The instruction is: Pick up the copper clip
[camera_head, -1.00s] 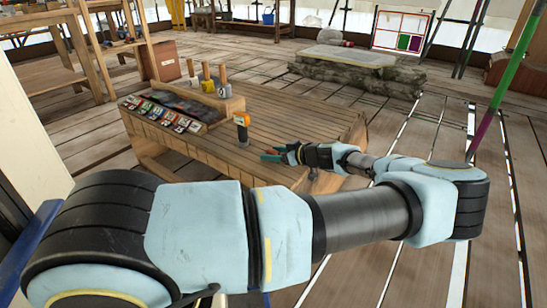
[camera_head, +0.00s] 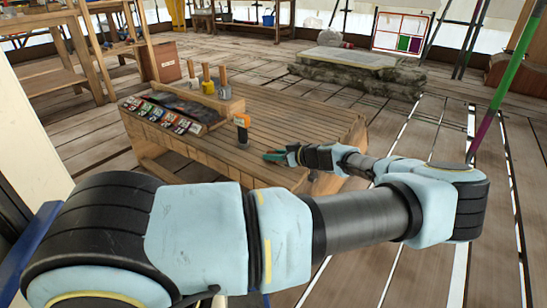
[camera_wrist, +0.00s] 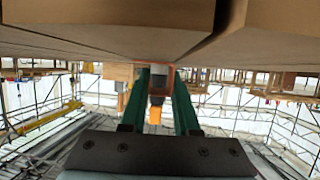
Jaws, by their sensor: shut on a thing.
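My gripper (camera_head: 267,156) is low over the near right part of the wooden workbench (camera_head: 290,115), with its teal fingers close together. In the wrist view, the two green fingers (camera_wrist: 159,70) are shut on a small copper-coloured piece, the copper clip (camera_wrist: 160,66), just under the bench boards. Only a thin reddish-brown strip of it shows between the fingertips. In the head view the clip is too small or hidden by the fingers to make out.
An upright orange-topped tool (camera_head: 242,128) stands on the bench just left of my gripper; it also shows beyond the fingers in the wrist view (camera_wrist: 155,115). A rack of small coloured packets (camera_head: 160,115) and a wooden block with pegs (camera_head: 215,95) stand further left. The bench's right part is clear.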

